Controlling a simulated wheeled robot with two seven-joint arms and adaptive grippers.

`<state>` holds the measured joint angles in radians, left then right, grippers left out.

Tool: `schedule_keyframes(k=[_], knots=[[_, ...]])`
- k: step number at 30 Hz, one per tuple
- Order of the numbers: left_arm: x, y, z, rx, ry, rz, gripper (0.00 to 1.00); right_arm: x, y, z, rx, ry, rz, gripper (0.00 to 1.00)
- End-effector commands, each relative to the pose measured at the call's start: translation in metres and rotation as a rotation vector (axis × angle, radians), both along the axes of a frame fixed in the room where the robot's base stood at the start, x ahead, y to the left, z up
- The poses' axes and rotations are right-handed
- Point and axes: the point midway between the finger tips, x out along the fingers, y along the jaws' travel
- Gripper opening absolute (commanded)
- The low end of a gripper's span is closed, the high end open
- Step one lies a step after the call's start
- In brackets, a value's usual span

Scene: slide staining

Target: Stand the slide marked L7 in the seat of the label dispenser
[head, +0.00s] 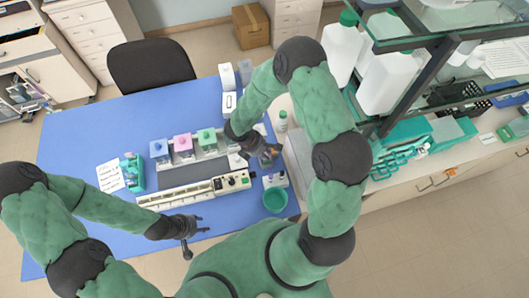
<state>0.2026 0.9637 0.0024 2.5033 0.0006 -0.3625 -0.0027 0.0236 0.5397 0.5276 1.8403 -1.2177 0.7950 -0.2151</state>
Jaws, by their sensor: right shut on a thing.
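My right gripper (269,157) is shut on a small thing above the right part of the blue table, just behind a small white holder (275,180). The fingers cover most of what it holds, and no L7 mark can be read. My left gripper (195,238) is open and empty over the front of the table. I cannot tell for sure which item is the label dispenser; a white box with a dark window (229,104) stands at the back, partly beside my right arm. A teal rack (133,173) stands at the left.
Blue, pink (183,147) and green-lidded jars stand in a row behind a long beige instrument (195,193). A teal bowl (276,200) sits at the table's right edge. A shelf with white bottles rises at the right. The table's back left is clear.

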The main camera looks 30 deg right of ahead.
Motion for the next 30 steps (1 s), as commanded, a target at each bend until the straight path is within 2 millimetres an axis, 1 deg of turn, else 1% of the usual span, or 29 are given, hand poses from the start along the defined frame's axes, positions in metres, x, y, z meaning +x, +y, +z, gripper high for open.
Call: schedule_keyframes(k=[18,19,20,21,30], knots=[[0.0000,0.0000,-0.0069,0.000,0.000,0.000,0.40,0.0002,0.0000,-0.0053,0.000,0.000,0.000,0.00],[0.0000,0.0000,-0.0065,0.000,0.000,0.000,0.40,0.0002,0.0000,-0.0049,0.000,0.000,0.000,0.24],[0.0000,0.0000,-0.0063,0.000,0.000,0.000,0.40,0.0002,0.0000,-0.0048,0.000,0.000,0.000,0.33],[0.0000,0.0000,-0.0063,0.000,0.000,0.000,0.40,0.0002,0.0001,-0.0047,0.000,0.000,0.000,0.43],[0.0000,0.0000,-0.0063,0.000,0.000,0.000,0.40,0.0000,0.0001,-0.0047,0.000,0.000,0.000,0.43]])
